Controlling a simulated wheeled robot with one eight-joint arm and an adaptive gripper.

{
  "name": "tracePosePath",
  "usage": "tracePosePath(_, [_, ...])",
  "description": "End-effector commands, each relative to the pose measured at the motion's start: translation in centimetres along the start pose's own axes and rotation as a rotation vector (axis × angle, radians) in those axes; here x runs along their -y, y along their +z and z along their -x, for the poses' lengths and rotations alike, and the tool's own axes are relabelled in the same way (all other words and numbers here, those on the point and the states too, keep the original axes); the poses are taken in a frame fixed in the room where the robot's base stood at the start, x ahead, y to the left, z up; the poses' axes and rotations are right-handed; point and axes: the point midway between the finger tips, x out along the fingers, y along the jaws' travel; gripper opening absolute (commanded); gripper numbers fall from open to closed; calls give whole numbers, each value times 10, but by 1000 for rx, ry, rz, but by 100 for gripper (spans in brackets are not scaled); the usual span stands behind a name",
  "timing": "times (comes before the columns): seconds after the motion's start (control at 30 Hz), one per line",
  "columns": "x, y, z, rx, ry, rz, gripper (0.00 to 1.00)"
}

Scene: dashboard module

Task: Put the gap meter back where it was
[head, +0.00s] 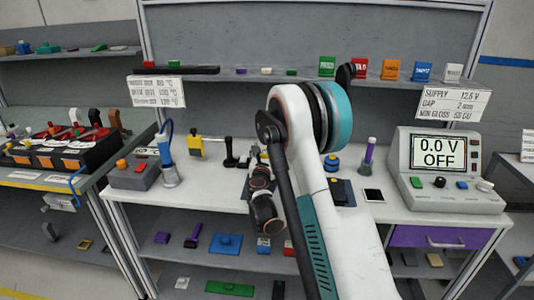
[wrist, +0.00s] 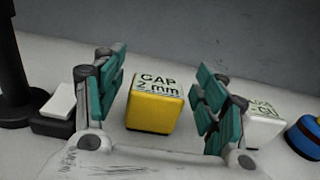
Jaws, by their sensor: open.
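The gap meter (wrist: 153,107) is a yellow block with a pale top reading "GAP 2 mm". In the wrist view it stands upright on the white surface. My gripper (wrist: 160,88) is open, with one teal-padded finger on each side of the block. A gap shows between the block and each finger, so it does not look gripped. In the head view my arm reaches over the white bench (head: 405,218), and the arm hides most of the gripper and the block.
A black post (wrist: 12,75) stands left of my gripper. A white-topped block (wrist: 262,128) lies just right of it, with a blue round thing (wrist: 305,138) farther right. A grey panel rises behind. A display unit (head: 440,165) reads "0.0 V OFF" at the bench's right.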

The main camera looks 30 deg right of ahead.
Motion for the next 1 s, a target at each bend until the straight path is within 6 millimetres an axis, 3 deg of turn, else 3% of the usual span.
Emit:
tracePosePath(0.43, [-1, 4, 96, 1, 3, 2, 66])
tracePosePath(0.77, [0, 4, 115, -3, 0, -14, 66])
tracePosePath(1.0, [10, 37, 128, -83, -42, -298, 66])
